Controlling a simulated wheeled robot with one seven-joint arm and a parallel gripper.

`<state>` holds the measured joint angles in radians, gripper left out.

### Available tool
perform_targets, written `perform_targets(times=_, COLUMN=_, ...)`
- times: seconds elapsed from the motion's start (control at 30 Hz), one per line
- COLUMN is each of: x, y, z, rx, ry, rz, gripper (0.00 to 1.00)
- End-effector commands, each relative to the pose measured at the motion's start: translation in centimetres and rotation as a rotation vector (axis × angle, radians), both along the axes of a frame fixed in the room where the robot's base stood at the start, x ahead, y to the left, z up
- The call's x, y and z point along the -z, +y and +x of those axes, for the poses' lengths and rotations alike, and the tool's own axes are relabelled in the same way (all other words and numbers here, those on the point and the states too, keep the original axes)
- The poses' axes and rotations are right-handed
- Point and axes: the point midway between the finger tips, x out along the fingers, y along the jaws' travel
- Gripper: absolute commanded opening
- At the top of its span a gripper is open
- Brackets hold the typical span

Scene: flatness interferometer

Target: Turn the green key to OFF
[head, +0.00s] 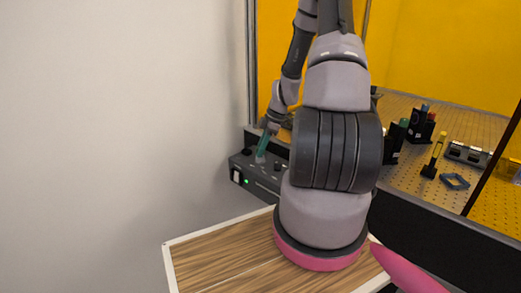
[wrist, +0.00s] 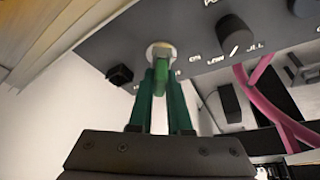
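The green key (wrist: 160,72) sits in a round pale lock on the grey panel of a control box. In the wrist view the two dark green fingers of my gripper (wrist: 162,84) stand one on each side of the key. They appear closed on it, with no clear gap at the tips. Part of the key is hidden between the fingers. Printed marks, partly readable as "ON", lie right of the lock. In the head view my gripper (head: 262,146) reaches down onto the control box (head: 245,172), and the key is too small to make out.
A black knob (wrist: 236,34) and a square black button (wrist: 120,75) flank the lock. Pink cables (wrist: 268,108) run at the right. Optical parts stand on a perforated plate (head: 485,180), and a wooden top (head: 225,258) lies in front.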

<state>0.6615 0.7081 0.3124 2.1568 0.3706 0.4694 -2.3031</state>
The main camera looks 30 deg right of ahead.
Motion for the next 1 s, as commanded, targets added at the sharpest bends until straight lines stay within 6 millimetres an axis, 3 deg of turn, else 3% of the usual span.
perform_targets(times=0.23, x=0.04, y=0.01, z=-0.06, rx=0.196, ry=0.001, rz=0.001, gripper=0.00)
perform_targets(times=0.53, x=0.07, y=0.00, z=-0.07, rx=0.234, ry=0.001, rz=0.002, gripper=0.00)
perform_targets(times=0.7, x=0.13, y=0.04, z=-0.12, rx=0.398, ry=0.002, rz=0.002, gripper=0.00)
perform_targets(times=1.0, x=0.15, y=0.02, z=-0.09, rx=0.429, ry=0.002, rz=0.001, gripper=0.00)
